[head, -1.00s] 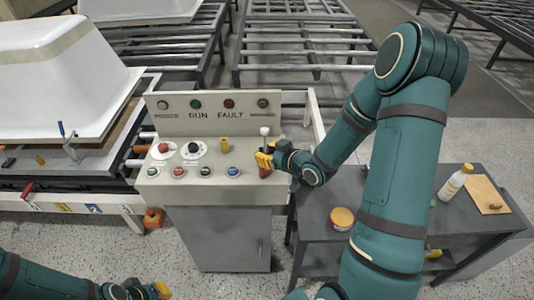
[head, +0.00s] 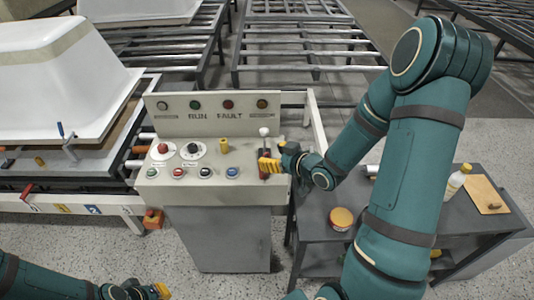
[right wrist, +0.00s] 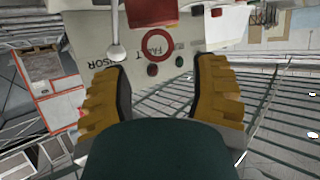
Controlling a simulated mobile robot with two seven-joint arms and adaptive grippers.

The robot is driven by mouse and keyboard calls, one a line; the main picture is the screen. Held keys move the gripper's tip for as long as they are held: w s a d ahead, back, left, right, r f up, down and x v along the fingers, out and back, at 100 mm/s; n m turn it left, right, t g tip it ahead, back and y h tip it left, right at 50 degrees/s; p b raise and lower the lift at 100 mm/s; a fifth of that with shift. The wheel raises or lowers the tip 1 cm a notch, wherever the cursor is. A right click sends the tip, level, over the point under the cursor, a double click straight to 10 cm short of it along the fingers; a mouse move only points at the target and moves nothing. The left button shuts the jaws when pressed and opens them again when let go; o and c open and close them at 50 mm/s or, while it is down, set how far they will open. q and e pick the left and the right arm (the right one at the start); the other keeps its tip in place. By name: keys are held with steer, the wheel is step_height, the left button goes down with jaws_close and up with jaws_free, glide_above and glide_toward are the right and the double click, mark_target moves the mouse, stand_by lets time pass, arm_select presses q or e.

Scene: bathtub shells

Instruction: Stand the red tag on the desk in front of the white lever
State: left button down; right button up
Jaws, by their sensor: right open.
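The red tag (head: 264,177) is on the desk (head: 245,190) in front of the white lever (head: 264,131), mostly hidden behind my right fingers in the head view. In the right wrist view the red tag (right wrist: 150,12) shows at the top edge, beyond the fingertips, with the white lever (right wrist: 117,52) beside it on the left. My right gripper (head: 271,165) is open, its yellow fingers wide apart with nothing between the tips. I cannot tell the tag's exact tilt. My left gripper (head: 161,291) is at the bottom edge, away from the desk.
Knobs and coloured buttons (head: 191,150) fill the desk's left part. The back panel (head: 210,115) rises behind the lever. A dark side table (head: 318,215) with a round tub (head: 341,218) and a bottle (head: 455,183) stands to the right.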

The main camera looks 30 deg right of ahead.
steer(key=v, duration=0.9)
steer(key=w+a+f+m+g, duration=0.3)
steer(key=a+f+g, duration=0.2)
steer(key=a+f, duration=0.75)
steer(key=s+a+f+m+g, duration=0.1)
steer(key=s+a+f+g, duration=0.5)
steer(key=a, duration=0.5)
step_height(320, 180, down, 2)
steer(key=shift+s+a+f+m+y, duration=0.15)
steer(key=shift+s+a+m+y, duration=0.2)
steer(key=shift+s, duration=0.55)
steer(key=f+b, duration=0.4)
steer(key=f, duration=0.1)
steer(key=shift+s+a+f+b, duration=0.1)
steer(key=shift+s+f+b, duration=0.15)
steer(key=shift+b, duration=0.1)
